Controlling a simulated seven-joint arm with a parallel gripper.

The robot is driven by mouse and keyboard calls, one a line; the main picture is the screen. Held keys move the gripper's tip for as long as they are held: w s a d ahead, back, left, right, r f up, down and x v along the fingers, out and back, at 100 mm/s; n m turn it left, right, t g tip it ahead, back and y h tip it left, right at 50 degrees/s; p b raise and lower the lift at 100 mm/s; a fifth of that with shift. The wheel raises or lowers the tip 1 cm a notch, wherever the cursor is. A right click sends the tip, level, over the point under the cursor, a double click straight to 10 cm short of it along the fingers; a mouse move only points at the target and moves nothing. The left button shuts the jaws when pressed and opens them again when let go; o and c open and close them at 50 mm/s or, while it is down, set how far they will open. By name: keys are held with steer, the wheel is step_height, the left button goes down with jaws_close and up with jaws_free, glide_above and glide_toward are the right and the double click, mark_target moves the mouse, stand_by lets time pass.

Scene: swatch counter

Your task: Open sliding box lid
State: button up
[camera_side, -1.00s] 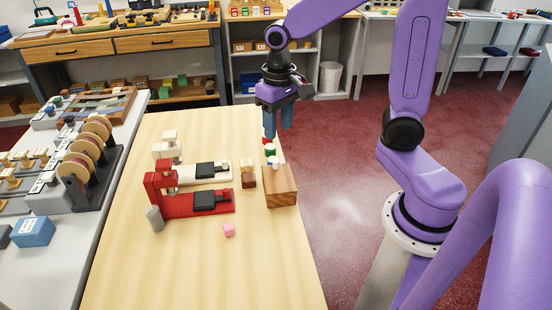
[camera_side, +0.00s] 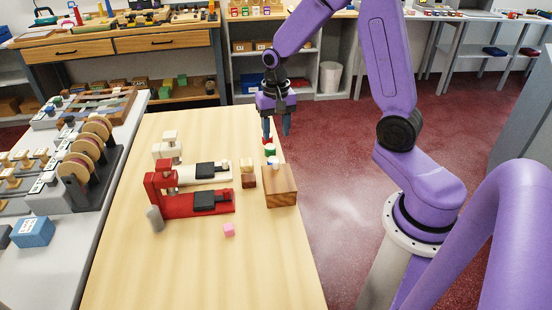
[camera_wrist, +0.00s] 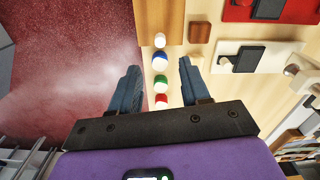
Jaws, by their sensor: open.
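A wooden box (camera_side: 281,190) stands near the right edge of the table; its top and near side show in the side view. It also shows at the top of the wrist view (camera_wrist: 148,22). I cannot tell whether its lid has slid. A pale round knob or ball (camera_wrist: 160,40) is at its near edge in the wrist view. My gripper (camera_side: 277,132) is open and empty, behind and above the box in the side view. In the wrist view its two fingers (camera_wrist: 159,68) stand apart on either side of a row of small coloured pieces.
A blue-and-white piece (camera_wrist: 160,62), a green-and-white one (camera_wrist: 161,82) and a red-and-white one (camera_wrist: 161,101) line up behind the box. The front table area is clear.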

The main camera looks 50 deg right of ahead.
mark_target(276, 161)
step_height(276, 161, down, 10)
steer(key=shift+f, duration=0.25)
stand_by(0.4)
jaws_close()
